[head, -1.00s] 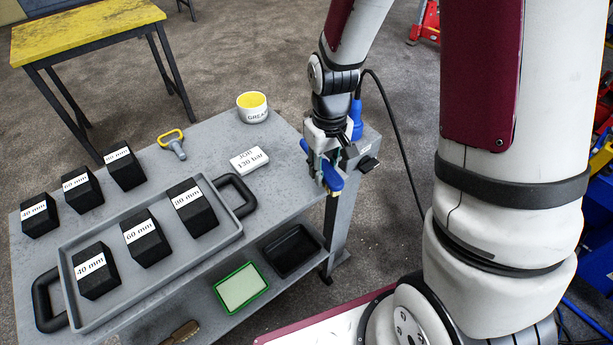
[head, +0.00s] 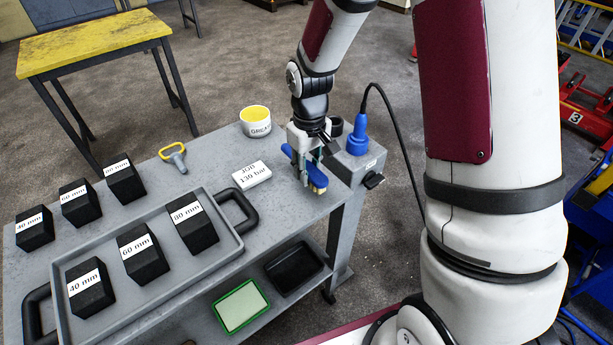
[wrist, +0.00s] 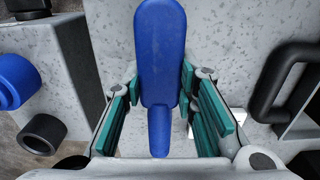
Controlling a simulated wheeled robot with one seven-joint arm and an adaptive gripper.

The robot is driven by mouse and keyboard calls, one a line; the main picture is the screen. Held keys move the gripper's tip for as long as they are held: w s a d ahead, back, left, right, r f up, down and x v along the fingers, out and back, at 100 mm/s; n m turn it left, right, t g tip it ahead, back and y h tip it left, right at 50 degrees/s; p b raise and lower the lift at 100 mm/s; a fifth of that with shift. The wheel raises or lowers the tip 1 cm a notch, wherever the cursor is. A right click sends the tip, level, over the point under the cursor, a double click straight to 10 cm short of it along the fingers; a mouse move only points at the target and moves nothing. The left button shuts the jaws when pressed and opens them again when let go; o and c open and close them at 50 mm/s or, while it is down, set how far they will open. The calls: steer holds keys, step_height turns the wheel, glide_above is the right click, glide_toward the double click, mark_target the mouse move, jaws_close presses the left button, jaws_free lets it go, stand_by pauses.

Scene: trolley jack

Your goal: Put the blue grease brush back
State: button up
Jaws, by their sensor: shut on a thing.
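The blue grease brush is in my gripper (head: 310,168) above the right end of the grey trolley top (head: 215,150). In the head view its blue body (head: 317,177) and tan bristles point to the lower right, and a blue end shows left of the fingers. In the wrist view the broad blue handle (wrist: 160,50) runs between the teal finger pads (wrist: 160,95); the bristles are hidden there. Whether the brush touches the trolley top is unclear. The white grease tub (head: 255,121) with yellow grease stands left of my gripper.
A grey box (head: 357,166) with a blue plug (head: 357,136) and a black ring (head: 335,127) is close right of my gripper. A white label block (head: 251,175), a yellow-handled part (head: 174,152) and a tray (head: 232,243) with black blocks lie left.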

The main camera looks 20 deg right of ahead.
steer(key=shift+w+a+f, duration=0.1)
steer(key=shift+w+f, duration=0.05)
steer(key=shift+w, duration=0.3)
steer(key=shift+f, duration=1.65)
steer(key=shift+f, duration=0.1)
steer(key=shift+f, duration=0.1)
steer(key=o, duration=1)
